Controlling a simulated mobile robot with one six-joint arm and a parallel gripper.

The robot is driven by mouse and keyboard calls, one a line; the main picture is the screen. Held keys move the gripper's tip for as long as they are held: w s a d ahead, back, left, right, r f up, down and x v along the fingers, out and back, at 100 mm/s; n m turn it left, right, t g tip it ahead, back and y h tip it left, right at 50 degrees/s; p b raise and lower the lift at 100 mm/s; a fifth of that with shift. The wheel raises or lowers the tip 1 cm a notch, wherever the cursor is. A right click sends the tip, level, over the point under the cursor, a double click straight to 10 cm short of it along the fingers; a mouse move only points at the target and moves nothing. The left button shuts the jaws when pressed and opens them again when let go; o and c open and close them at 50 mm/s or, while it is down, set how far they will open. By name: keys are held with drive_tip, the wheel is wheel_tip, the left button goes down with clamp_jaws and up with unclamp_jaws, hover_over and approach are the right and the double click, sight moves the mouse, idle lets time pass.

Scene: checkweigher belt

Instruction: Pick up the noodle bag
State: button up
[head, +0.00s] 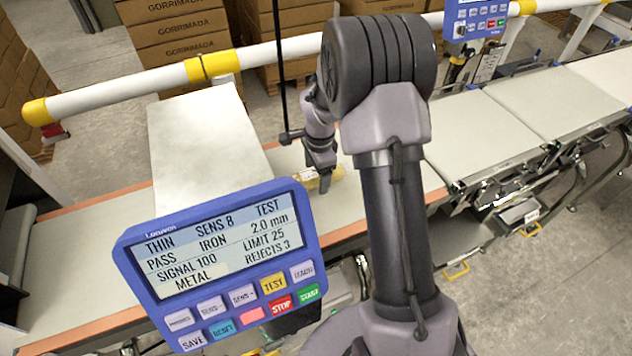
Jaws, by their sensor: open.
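The noodle bag (311,181) is a small yellowish pack lying on the pale conveyor belt, just left of my arm's upright link. My gripper (322,187) points down over the bag, with its fingertips close above or beside it. Part of the bag is hidden behind the gripper. The view is too small to tell whether the fingers touch the bag. The jaws are open.
A blue control panel (215,265) stands in front at the lower left. A white cover (205,140) spans the belt left of the bag. A white and yellow rail (130,92) runs behind. More belt sections (480,135) lie to the right. Stacked cartons (180,30) stand behind.

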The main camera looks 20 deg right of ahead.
drive_tip(key=shift+w+f, duration=0.1)
drive_tip(key=shift+f, duration=0.6)
drive_tip(key=shift+r, duration=0.15)
drive_tip(key=shift+c, duration=0.3)
clamp_jaws()
